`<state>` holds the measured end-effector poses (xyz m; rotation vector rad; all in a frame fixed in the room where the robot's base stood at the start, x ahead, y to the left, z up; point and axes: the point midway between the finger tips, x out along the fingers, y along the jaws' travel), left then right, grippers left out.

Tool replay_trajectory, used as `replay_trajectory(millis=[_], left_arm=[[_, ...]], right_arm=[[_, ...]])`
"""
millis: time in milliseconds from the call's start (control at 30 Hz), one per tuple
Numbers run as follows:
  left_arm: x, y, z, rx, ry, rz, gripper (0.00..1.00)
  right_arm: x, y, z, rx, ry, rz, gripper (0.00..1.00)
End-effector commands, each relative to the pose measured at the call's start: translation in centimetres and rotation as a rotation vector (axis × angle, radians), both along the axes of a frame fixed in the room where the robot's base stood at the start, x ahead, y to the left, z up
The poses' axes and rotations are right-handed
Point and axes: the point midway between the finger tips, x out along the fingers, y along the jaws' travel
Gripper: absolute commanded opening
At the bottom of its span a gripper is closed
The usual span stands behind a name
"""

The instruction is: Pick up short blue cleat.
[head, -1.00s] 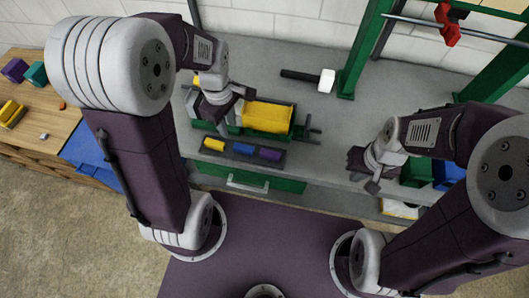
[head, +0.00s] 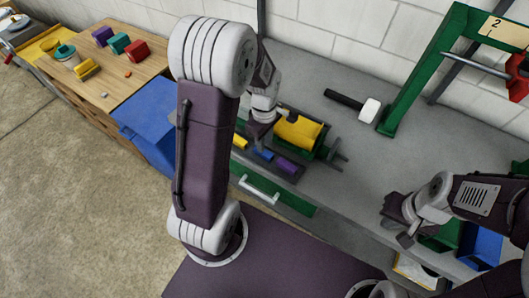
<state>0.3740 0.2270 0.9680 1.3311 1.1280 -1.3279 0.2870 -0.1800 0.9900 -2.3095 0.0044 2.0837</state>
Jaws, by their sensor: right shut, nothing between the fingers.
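The short blue cleat (head: 264,155) lies in a dark narrow tray (head: 290,178) at the bench's front edge, between a yellow piece (head: 241,142) and a purple piece (head: 287,167). My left gripper (head: 262,130) points down just behind the tray, near the blue cleat and the left end of a yellow block. Its fingers are small and partly hidden, so I cannot tell how far apart they are. My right gripper (head: 396,226) is shut and empty over the bench's front edge at the right, well away from the tray.
The yellow block (head: 299,130) sits in a green fixture behind the tray. A white-headed mallet (head: 368,109) lies behind it. A green rack (head: 410,80) stands at the right, with green and blue bins (head: 481,247) below. A wooden table (head: 103,63) with coloured blocks and a blue bin (head: 150,120) are left.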

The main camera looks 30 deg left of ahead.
Motion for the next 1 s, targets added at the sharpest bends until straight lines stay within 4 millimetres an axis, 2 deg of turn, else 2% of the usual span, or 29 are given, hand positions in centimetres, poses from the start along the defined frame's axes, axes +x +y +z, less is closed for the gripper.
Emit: replay_trajectory(millis=[200,300,500,600,1000], left_arm=[[-0.3,-0.1,-4.0,-0.001,0.005,-0.001,0.28],[-0.3,-0.1,-4.7,0.0,0.003,-0.001,0.28],[-0.2,-0.1,-4.7,-0.001,0.001,-0.001,0.28],[-0.2,-0.1,-4.7,-0.001,0.001,0.0,0.0],[-0.2,-0.1,-4.1,0.0,0.0,0.0,0.0]], right_arm=[[0.0,0.0,0.0,0.0,0.0,0.0,0.0],[0.0,0.0,0.0,0.0,0.0,0.0,0.0],[0.0,0.0,0.0,0.0,0.0,0.0,0.0],[0.0,0.0,0.0,0.0,0.0,0.0,0.0],[0.0,0.0,0.0,0.0,0.0,0.0,0.0]])
